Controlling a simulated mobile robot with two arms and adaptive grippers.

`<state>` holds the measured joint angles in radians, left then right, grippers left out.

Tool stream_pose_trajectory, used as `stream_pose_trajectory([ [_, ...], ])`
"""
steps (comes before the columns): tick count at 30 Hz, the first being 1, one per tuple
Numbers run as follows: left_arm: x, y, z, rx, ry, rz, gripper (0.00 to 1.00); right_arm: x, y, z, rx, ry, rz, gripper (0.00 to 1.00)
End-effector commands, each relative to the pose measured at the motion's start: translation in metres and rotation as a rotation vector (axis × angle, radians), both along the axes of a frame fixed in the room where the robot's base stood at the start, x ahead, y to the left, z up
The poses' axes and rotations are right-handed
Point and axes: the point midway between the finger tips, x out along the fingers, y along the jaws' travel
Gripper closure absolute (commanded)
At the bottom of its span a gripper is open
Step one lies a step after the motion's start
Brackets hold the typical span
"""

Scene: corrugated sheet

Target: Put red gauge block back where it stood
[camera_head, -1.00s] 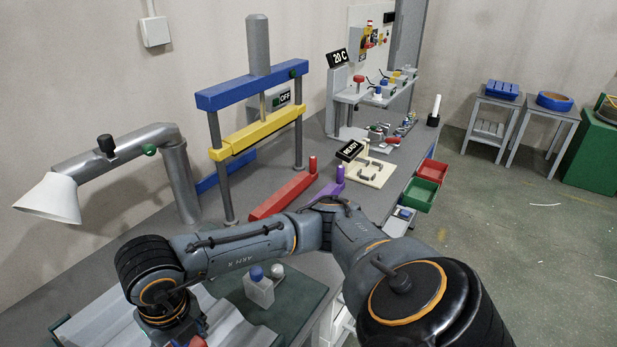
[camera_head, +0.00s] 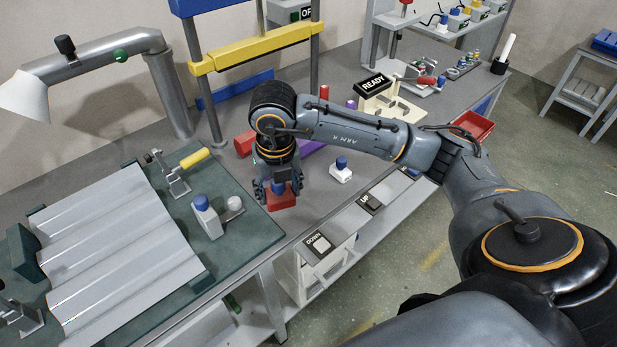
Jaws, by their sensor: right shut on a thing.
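The red gauge block (camera_head: 283,201) is between the fingers of my right gripper (camera_head: 278,186), which is shut on it. A bit of blue shows on top of the block between the fingers. The fingers hide much of the block. It is over the grey bench (camera_head: 335,215) just right of the green fixture plate, near the front edge. I cannot tell whether its underside touches the bench. My left gripper is not in view.
A small white block with a blue knob (camera_head: 341,172) stands to the right. A grey block with a blue knob (camera_head: 207,217) stands on the green plate (camera_head: 250,236) beside the corrugated sheet (camera_head: 115,245). DOWN (camera_head: 320,244) and UP (camera_head: 371,202) buttons line the front edge.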

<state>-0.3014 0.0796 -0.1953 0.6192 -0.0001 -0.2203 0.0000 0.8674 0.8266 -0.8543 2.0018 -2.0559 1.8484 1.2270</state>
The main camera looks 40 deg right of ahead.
Motion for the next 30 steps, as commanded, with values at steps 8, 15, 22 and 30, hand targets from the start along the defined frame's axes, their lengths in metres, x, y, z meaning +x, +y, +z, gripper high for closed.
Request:
stream_pose_trajectory([
  [8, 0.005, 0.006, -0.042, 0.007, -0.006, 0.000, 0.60, 0.036, -0.056, -0.047, -0.001, 0.001, -0.005, 0.83],
  [15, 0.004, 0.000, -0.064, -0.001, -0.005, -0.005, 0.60, 0.051, -0.079, -0.075, -0.001, 0.000, -0.002, 0.83],
  [22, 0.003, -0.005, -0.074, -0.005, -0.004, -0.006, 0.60, 0.056, -0.088, -0.086, -0.001, 0.000, -0.002, 0.83],
  [30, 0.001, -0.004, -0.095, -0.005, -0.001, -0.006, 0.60, 0.057, -0.089, -0.117, -0.002, -0.002, 0.001, 0.83],
])
